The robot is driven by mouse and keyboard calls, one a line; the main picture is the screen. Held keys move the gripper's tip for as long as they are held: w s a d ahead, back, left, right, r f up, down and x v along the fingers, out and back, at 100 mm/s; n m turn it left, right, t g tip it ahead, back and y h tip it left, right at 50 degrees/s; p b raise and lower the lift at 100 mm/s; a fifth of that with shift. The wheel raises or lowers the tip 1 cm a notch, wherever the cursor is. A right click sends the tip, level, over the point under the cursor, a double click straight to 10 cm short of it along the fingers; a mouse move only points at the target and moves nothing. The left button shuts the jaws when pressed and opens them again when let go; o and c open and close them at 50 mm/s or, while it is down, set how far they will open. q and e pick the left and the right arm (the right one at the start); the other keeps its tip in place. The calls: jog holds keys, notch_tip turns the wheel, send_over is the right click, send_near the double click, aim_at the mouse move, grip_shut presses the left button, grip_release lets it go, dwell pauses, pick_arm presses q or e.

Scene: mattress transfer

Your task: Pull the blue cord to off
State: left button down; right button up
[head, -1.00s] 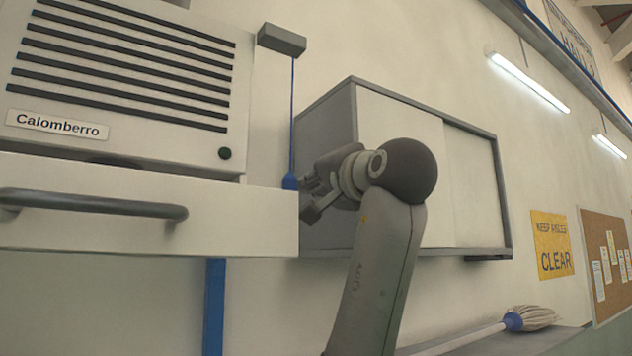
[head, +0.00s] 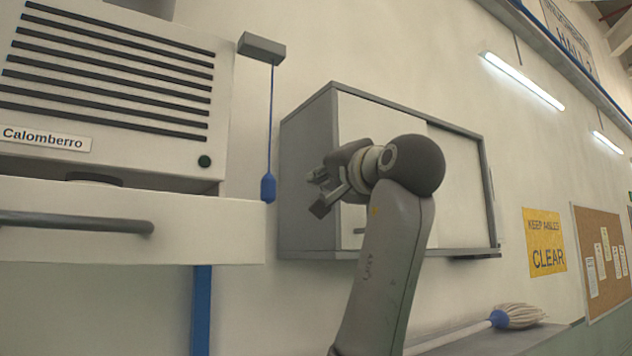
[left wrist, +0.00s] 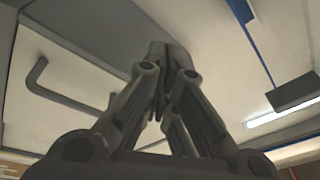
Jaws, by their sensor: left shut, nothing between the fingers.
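The blue cord (head: 271,120) hangs straight down from a grey switch box (head: 262,47) on the wall, and ends in a blue pull (head: 268,188). My left gripper (head: 314,190) is to the right of the pull, with a clear gap between them, in front of the grey side of a cabinet. In the left wrist view its fingers (left wrist: 165,60) meet and hold nothing. That view also shows the blue cord (left wrist: 252,40) and the grey box (left wrist: 294,92) at the right, apart from the fingers. My right gripper does not show.
A white machine labelled Calomberro (head: 110,90) with a handled front (head: 75,222) stands left of the cord. A wall cabinet (head: 460,190) is behind my left arm. A mop (head: 515,316) lies at the lower right.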

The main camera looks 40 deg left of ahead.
pick_arm(q)
jog(key=b+v, duration=0.1)
jog(key=v, duration=0.2)
jog(key=s+b+v, duration=0.1)
jog(key=v, duration=0.1)
jog(key=shift+s+f+b, duration=0.15)
jog(key=shift+f+b, duration=0.1)
jog(key=shift+b, duration=0.1)
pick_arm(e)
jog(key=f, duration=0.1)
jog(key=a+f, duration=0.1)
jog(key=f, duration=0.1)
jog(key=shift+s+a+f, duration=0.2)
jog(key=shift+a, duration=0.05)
pick_arm(q)
jog(key=shift+d, duration=0.1)
